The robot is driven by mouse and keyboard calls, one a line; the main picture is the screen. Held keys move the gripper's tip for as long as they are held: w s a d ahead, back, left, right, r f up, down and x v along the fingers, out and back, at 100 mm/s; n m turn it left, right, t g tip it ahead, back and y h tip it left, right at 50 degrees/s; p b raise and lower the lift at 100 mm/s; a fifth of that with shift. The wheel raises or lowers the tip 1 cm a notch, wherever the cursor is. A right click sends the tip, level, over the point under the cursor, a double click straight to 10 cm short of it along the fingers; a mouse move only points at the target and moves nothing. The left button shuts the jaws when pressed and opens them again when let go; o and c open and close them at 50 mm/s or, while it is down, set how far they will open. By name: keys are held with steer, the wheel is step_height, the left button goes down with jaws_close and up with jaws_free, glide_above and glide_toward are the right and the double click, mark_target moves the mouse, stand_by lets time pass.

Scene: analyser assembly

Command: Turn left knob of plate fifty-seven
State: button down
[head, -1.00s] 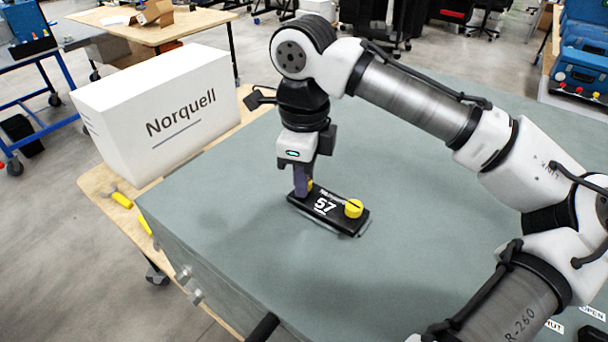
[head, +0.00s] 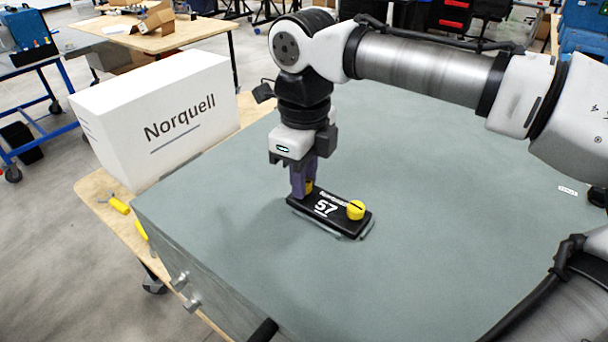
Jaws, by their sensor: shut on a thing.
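The black plate marked 57 (head: 328,224) lies on the grey-green top of the large case. Its left yellow knob (head: 309,187) is mostly hidden behind the purple fingers of my gripper (head: 302,190). My gripper points down and is shut on this left knob at the plate's far left end. The knob's slot cannot be seen, so its turn angle cannot be told. The right yellow knob (head: 356,210) stands free at the other end of the plate, with a dark slot across its top.
A white Norquell box (head: 165,115) stands at the left, behind the case. The case top (head: 430,190) is clear around the plate. A yellow-handled tool (head: 119,205) lies on the wooden table at the left.

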steer(key=shift+w+r, duration=0.15)
steer(key=c, duration=1.2)
jaws_free()
step_height(320, 180, up, 14)
steer(key=b, duration=0.2)
